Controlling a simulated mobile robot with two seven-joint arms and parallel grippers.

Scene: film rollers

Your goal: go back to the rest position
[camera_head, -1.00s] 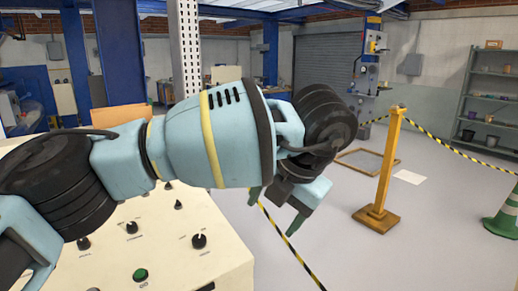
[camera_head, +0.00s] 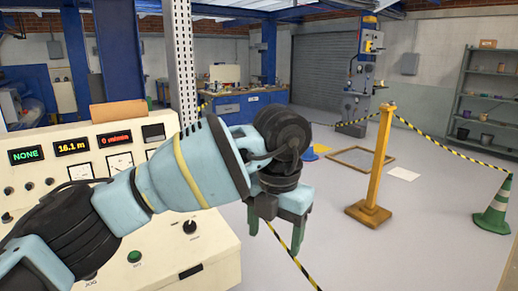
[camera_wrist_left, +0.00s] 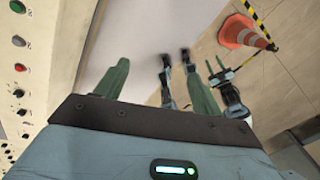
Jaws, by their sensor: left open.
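My left arm crosses the head view from the lower left, in front of the cream control panel. My left gripper (camera_head: 274,235) hangs at its end with its green fingers pointing down. The fingers are apart and nothing is between them. My right gripper does not show in the head view.
The control panel (camera_head: 215,245), with knobs, buttons and lit displays, stands close beside the left arm. A yellow post (camera_head: 380,160) with striped tape and a green cone (camera_head: 494,213) stand at the right. An orange cone (camera_wrist_left: 240,32) shows in the wrist view.

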